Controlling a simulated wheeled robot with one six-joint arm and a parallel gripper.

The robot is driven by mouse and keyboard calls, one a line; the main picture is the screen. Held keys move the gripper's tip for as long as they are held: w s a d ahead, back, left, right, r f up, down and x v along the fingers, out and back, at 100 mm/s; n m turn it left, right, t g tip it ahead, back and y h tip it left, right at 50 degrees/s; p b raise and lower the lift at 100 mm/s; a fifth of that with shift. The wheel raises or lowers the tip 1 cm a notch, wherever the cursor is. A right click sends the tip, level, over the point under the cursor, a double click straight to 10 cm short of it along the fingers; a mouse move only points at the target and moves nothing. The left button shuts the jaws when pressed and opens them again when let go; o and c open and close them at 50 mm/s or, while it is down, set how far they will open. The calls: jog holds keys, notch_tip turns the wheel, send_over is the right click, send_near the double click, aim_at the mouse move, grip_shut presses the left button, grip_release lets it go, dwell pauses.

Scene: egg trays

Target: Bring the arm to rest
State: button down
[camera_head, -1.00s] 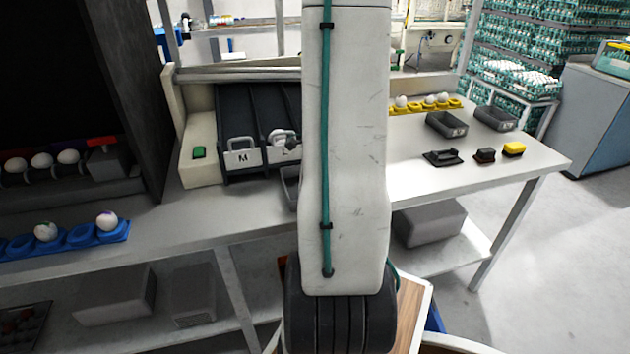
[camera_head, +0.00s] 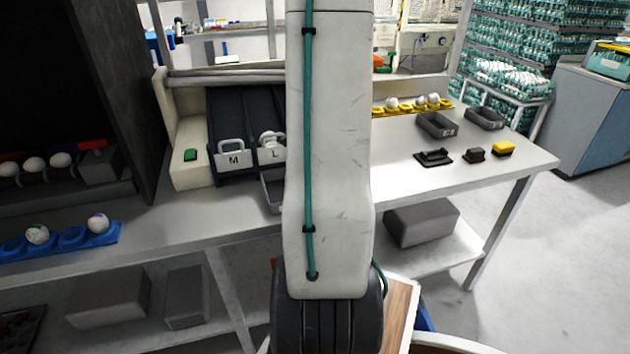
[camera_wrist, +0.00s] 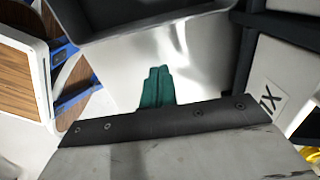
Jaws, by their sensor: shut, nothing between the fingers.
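My gripper (camera_wrist: 157,88) shows in the wrist view as two teal fingers side by side, shut with nothing between them. It is over a pale, bright surface, below a grey bin (camera_wrist: 150,22) in the picture. In the head view my white arm link stands upright across the middle and hides the gripper.
A blue egg holder (camera_head: 72,240) is at left. Clear floor lies at right.

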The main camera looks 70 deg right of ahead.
notch_tip(320, 180, up, 9)
jog(key=shift+w+a+f, duration=0.1)
jog(key=shift+w, duration=0.05)
jog(key=a+r+n, duration=0.3)
jog(key=a+n, duration=0.6)
jog(key=a, duration=0.4)
jog(key=a+r+n+t, duration=0.1)
jog(key=a+r+n, duration=0.3)
jog(key=a+n, duration=0.5)
jog(key=a+r+n, duration=0.4)
jog(key=a+n, duration=0.5)
jog(key=a, duration=1)
jog(key=shift+n, duration=0.4)
jog(key=shift+r, duration=0.1)
